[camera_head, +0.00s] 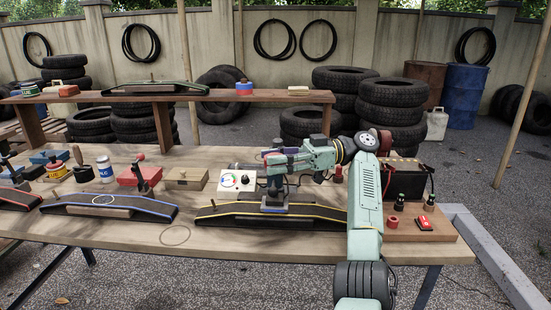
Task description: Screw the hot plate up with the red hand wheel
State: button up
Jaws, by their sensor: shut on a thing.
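My gripper (275,165) is near the middle of the workbench, reaching in from the right, above a black curved stand with a yellow edge (315,211). It is shut on what looks like the red hand wheel (270,153), of which only a small red part shows. Beneath the gripper a grey clamp-like piece (273,207), which seems to belong to the hot plate, stands on the curved stand. The hot plate's exact outline and its gap to the stand are too small to tell. My gripper and wrist hide much of the clamp.
A white gauge box (237,181) stands just left of the gripper. A wooden box (186,179) and a red box (138,176) are farther left. A blue-edged stand (110,207) lies front left. A battery (407,181) sits at right. The front bench edge is mostly clear.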

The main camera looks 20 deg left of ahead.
jog(key=shift+s+f+g+h, duration=0.1)
jog(key=shift+f+g+h, duration=0.05)
jog(key=shift+g+h, duration=0.2)
dwell(0.3)
jog(key=o, duration=1.2)
jog(key=shift+a, duration=0.1)
notch_tip(320, 180, up, 8)
jog(key=shift+r, duration=0.15)
jog(key=shift+a+r, duration=0.1)
jog(key=shift+r, duration=0.85)
